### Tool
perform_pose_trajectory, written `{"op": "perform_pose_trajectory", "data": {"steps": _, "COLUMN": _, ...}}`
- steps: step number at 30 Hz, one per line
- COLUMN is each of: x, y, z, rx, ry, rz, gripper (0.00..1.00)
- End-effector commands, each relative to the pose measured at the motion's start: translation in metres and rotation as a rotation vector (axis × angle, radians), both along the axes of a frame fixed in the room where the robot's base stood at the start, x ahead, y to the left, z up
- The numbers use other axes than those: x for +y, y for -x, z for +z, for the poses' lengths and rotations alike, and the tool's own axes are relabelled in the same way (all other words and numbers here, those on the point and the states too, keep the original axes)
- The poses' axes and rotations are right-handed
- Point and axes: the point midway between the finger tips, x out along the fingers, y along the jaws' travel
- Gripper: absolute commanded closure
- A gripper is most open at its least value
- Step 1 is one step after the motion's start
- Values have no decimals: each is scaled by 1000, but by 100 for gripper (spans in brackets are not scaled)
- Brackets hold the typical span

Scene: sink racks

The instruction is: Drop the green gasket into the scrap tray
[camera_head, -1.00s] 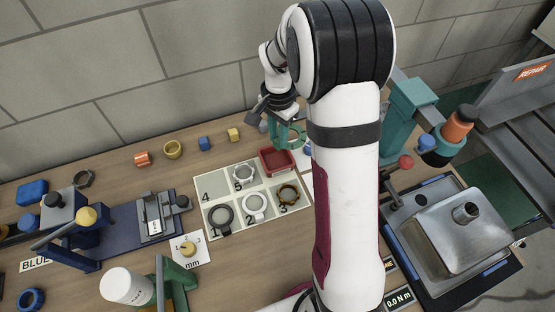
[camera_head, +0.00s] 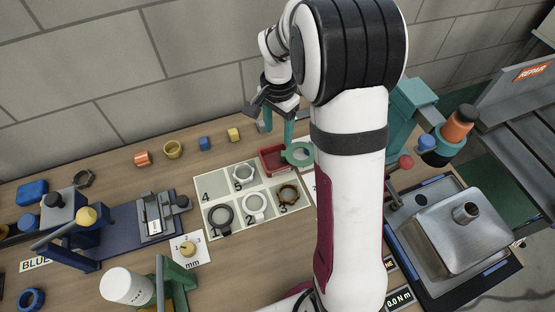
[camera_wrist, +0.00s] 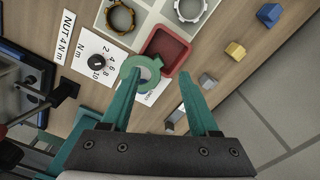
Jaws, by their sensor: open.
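The green gasket (camera_head: 298,154) is a flat ring with tabs, at the right edge of the red scrap tray (camera_head: 264,166). In the wrist view the gasket (camera_wrist: 129,71) overlaps the lower left corner of the tray (camera_wrist: 183,61), its ring mostly outside. I cannot tell whether it rests on the rim or is still falling. My gripper (camera_head: 278,132) is open behind the tray, its green fingers spread.
A white numbered board (camera_head: 215,188) with several rings lies left of and in front of the tray. Yellow (camera_head: 234,134) and blue (camera_head: 204,143) blocks stand behind left. A dial card (camera_wrist: 97,62) is beside the gasket. The sink (camera_head: 465,235) is at the right.

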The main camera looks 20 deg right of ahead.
Motion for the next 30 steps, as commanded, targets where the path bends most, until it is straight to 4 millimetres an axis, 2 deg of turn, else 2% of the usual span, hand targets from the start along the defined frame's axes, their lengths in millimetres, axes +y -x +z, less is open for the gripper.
{"op": "perform_pose_trajectory", "data": {"steps": 6, "x": 0, "y": -2, "z": 70, "rx": -8, "ry": 2, "rz": -1, "gripper": 39}}
{"op": "perform_pose_trajectory", "data": {"steps": 9, "x": 0, "y": -1, "z": 97, "rx": -6, "ry": 1, "rz": 0, "gripper": 39}}
{"op": "perform_pose_trajectory", "data": {"steps": 12, "x": 0, "y": -1, "z": 116, "rx": -4, "ry": 1, "rz": 0, "gripper": 39}}
{"op": "perform_pose_trajectory", "data": {"steps": 17, "x": 0, "y": 0, "z": 129, "rx": -2, "ry": 0, "rz": 0, "gripper": 39}}
{"op": "perform_pose_trajectory", "data": {"steps": 28, "x": 0, "y": 0, "z": 130, "rx": -1, "ry": 0, "rz": 0, "gripper": 39}}
{"op": "perform_pose_trajectory", "data": {"steps": 30, "x": 5, "y": 8, "z": 132, "rx": -1, "ry": -4, "rz": 21, "gripper": 39}}
